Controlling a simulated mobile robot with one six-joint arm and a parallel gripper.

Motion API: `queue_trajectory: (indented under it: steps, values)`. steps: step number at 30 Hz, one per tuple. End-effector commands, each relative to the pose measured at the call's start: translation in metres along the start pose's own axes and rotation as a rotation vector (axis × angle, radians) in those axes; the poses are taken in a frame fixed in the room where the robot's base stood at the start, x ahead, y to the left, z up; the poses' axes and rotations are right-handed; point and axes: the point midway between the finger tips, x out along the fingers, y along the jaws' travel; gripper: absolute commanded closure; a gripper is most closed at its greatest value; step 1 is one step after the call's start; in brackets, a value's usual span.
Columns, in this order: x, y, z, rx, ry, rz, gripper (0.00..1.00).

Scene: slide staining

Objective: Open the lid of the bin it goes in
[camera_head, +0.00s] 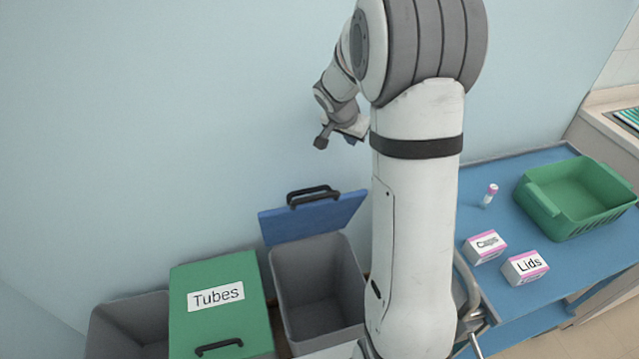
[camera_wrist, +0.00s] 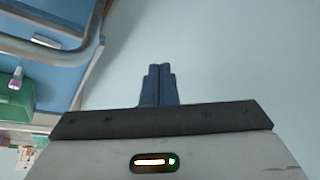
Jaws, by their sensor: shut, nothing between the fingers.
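Three grey bins stand against the wall at the lower left of the head view. The middle bin has a shut green lid (camera_head: 225,292) labelled "Tubes" with a black handle (camera_head: 219,346). The bin to its right (camera_head: 318,291) stands open, its blue lid (camera_head: 315,217) tilted up at the back with a black handle (camera_head: 313,195). The left bin (camera_head: 131,327) shows an open top, partly cut off. My gripper is shut and empty in the wrist view (camera_wrist: 158,84), its fingertips together.
A blue-topped cart (camera_head: 487,223) at the right holds a green basket (camera_head: 575,198), a small capped tube (camera_head: 489,195), and boxes labelled "Caps" (camera_head: 485,247) and "Lids" (camera_head: 525,267). The wall (camera_head: 160,130) is close behind the bins. A counter (camera_head: 612,115) is at far right.

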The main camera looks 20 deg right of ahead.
Motion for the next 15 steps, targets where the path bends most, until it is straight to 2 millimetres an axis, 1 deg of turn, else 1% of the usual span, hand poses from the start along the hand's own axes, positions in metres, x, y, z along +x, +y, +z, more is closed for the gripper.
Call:
queue_trajectory:
  steps: [1, 3, 5, 6, 8, 9, 11, 12, 14, 15]
  values:
    - [-0.002, 0.006, -0.013, -0.122, 0.059, -0.032, 1.0]
    - [-0.003, 0.008, -0.025, -0.321, 0.14, -0.081, 1.0]
    - [-0.005, 0.008, -0.031, -0.493, 0.199, -0.125, 1.0]
    - [-0.008, 0.007, -0.032, -0.609, 0.235, -0.156, 1.0]
    - [-0.011, 0.006, -0.03, -0.79, 0.282, -0.205, 1.0]
    - [-0.014, 0.005, -0.025, -0.913, 0.309, -0.24, 1.0]
    - [-0.019, 0.005, -0.015, -1.099, 0.345, -0.298, 1.0]
    - [-0.023, 0.005, -0.005, -1.223, 0.363, -0.342, 1.0]
    - [-0.028, 0.008, 0.013, -1.405, 0.385, -0.412, 1.0]
    - [-0.032, 0.011, 0.027, -1.519, 0.396, -0.46, 1.0]
